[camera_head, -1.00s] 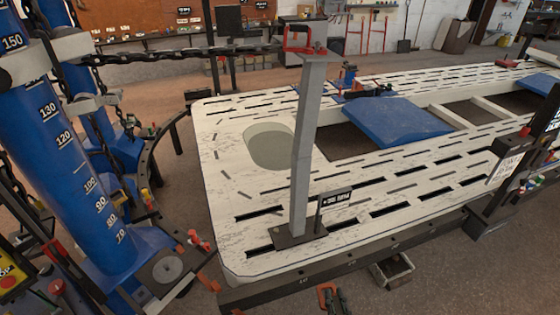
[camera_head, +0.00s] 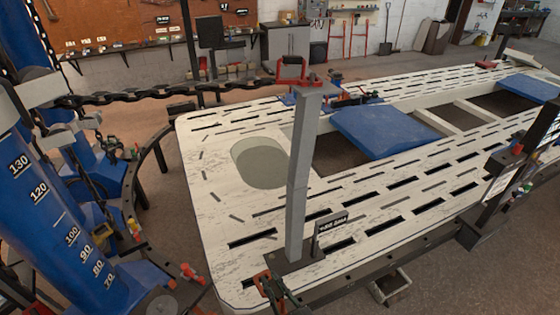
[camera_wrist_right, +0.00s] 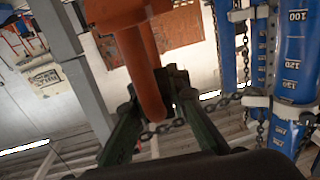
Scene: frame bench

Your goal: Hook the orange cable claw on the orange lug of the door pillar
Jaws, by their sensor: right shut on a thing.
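The door pillar (camera_head: 298,180) is a grey upright post on a dark base on the slotted white bench. A red bracket (camera_head: 292,70) sits on its top, where a dark chain ends. I cannot make out a separate orange lug. My right gripper (camera_head: 268,287) is low in front of the pillar's base at the bench's front edge. It is shut on the orange cable claw (camera_wrist_right: 145,70), which fills the upper middle of the right wrist view between the dark green fingers; in the head view only a small orange part shows. My left gripper is not in view.
The dark chain (camera_head: 180,93) runs from the blue tower (camera_head: 60,225) at left to the pillar top. A blue panel (camera_head: 385,135) lies on the bench (camera_head: 215,190). A dark upright stands at right.

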